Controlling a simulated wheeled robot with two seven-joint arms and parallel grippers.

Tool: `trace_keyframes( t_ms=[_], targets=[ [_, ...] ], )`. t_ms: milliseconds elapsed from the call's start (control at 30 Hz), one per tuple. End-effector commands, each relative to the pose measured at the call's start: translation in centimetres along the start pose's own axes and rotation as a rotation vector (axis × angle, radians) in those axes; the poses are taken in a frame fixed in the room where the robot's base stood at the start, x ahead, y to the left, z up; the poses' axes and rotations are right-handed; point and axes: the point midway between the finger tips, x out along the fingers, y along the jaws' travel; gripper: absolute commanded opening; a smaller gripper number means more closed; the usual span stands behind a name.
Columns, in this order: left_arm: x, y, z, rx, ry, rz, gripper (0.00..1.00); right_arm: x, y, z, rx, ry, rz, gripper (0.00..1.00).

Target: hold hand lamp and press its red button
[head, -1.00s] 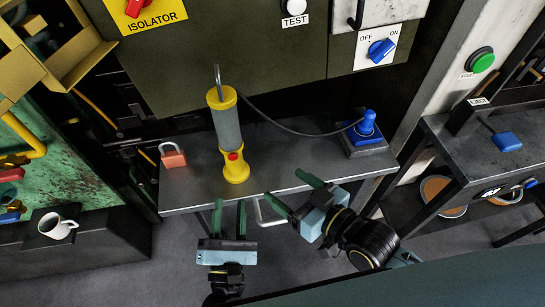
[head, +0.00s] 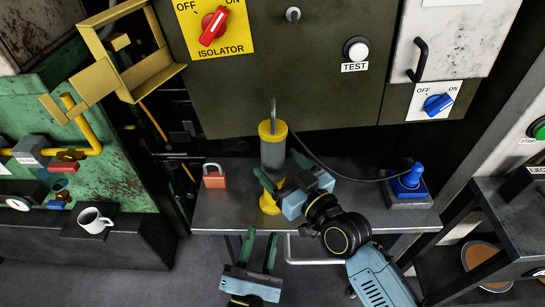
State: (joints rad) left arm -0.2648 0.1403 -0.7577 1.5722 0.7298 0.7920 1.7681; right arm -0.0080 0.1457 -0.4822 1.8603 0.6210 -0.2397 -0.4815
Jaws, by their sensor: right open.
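The hand lamp (head: 273,150) stands upright on the grey bench, with a yellow cap, grey body, yellow lower part and a hook on top. Its cord runs right to a blue plug. My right gripper (head: 275,162) is at the lamp's lower half, with its open fingers pointing up-left, one on each side of the lamp in the picture. Whether they touch the lamp I cannot tell. The red button is hidden behind this gripper. My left gripper (head: 261,236) is open and empty, lower down in front of the bench's front edge.
A red padlock (head: 214,178) stands on the bench (head: 225,213) left of the lamp. The blue plug (head: 409,178) sits at the bench's right end. A dark green cabinet (head: 335,95) with switches rises behind. A white mug (head: 94,220) is far left.

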Motion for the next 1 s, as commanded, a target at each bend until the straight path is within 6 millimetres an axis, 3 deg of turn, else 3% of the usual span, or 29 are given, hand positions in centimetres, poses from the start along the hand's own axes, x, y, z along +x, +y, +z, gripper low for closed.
trace_keyframes(
  t_ms=[233, 633, 1000],
  targets=[
    [0.0, 0.0, 0.0, 0.000, 0.000, 0.000, 0.36, 3.0, 0.0, 0.0, 0.001, 0.000, -0.001, 0.74],
    [0.0, 0.0, 0.0, 0.000, 0.000, 0.000, 0.36, 3.5, -0.1, 0.0, 0.001, -0.001, -0.001, 0.72],
    [0.0, 0.0, 0.0, 0.000, 0.000, 0.000, 0.36, 3.5, 0.0, 0.0, 0.001, -0.001, 0.000, 0.24]
  ],
)
